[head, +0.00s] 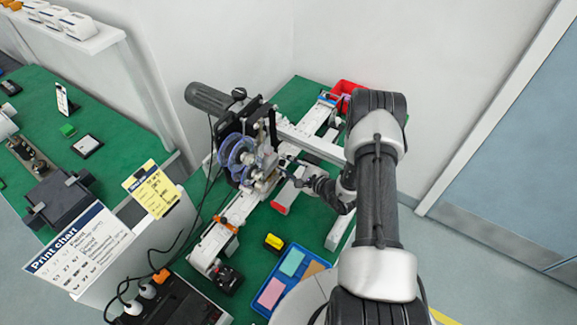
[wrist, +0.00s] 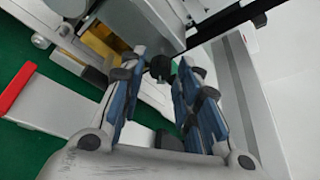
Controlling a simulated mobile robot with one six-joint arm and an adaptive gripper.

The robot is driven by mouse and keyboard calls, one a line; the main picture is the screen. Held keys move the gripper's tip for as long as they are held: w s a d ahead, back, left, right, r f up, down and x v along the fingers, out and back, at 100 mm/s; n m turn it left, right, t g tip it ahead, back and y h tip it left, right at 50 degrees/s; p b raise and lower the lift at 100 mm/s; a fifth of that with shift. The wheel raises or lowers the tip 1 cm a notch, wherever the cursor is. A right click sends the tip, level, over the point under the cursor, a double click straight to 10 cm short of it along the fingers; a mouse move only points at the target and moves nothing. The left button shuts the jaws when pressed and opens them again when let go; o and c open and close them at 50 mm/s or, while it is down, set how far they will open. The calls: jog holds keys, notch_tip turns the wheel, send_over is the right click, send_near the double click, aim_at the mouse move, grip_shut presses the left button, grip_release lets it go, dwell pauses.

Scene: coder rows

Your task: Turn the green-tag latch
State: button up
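My gripper (wrist: 163,62) is open in the wrist view, its two blue-padded fingers apart. A small dark knob (wrist: 159,67) shows between the fingertips, close to the machine's metal body. I cannot tell whether the fingers touch it. The latch is too small to make out there and may be hidden by the gripper.
A grey bar with a red end (wrist: 18,85) lies left of the fingers. A pale rail (wrist: 250,90) stands close on the right. A blue tray (head: 265,307) with coloured pads and a yellow-black block (head: 274,243) are on the green bench. A red bin (head: 345,88) stands behind.

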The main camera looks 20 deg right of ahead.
grip_shut()
jog(key=shift+w+d+r+m+g+y+b, duration=0.1)
jog(key=shift+m+g+y+b, duration=0.4)
jog(key=shift+m, duration=0.35)
jog(key=shift+d+m+g+y+b, duration=0.1)
jog(key=shift+m+g+y+b, duration=0.25)
jog(key=shift+m+b, duration=0.4)
jog(key=shift+o, duration=1.7)
grip_release()
